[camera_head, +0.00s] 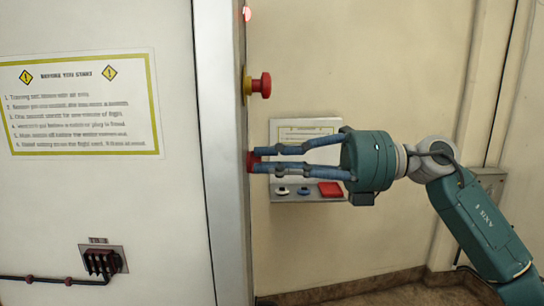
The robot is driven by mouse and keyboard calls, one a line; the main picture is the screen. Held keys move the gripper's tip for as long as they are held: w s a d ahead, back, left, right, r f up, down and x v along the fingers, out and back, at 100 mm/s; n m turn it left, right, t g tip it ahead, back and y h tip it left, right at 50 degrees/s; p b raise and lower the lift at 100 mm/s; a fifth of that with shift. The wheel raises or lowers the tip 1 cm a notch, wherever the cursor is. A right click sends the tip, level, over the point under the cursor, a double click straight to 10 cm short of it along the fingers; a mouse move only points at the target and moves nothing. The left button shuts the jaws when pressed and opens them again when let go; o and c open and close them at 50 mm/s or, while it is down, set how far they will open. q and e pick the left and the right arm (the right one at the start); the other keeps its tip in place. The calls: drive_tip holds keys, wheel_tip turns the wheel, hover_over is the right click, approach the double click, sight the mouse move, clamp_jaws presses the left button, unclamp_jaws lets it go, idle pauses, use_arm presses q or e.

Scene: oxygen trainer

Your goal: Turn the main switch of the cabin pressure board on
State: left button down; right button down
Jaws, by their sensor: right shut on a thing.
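A red knob (252,161) sits low on the narrow side face of the tall pale cabinet (222,150). It looks like the main switch, but its label and setting cannot be read here. My right gripper (262,160) reaches in from the right, with its blue fingers level and shut on the red knob. The fingers cover most of the knob. My left gripper is not in view.
A red button on a yellow base (260,85) sits above the knob, with a red light (247,13) higher up. Behind my fingers is a wall panel (290,132) with small knobs and a red block (330,189). A notice (80,105) and a socket (103,262) are on the left.

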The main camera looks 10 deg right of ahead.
drive_tip(key=shift+r+m, duration=0.1)
drive_tip(key=shift+m, duration=0.2)
drive_tip(key=c, duration=1.7)
unclamp_jaws()
drive_tip(key=d, duration=0.4)
drive_tip(key=s+d, duration=0.1)
drive_tip(key=d, duration=0.3)
drive_tip(key=s+d, duration=0.1)
drive_tip(key=d, duration=0.3)
drive_tip(key=shift+s, duration=0.15)
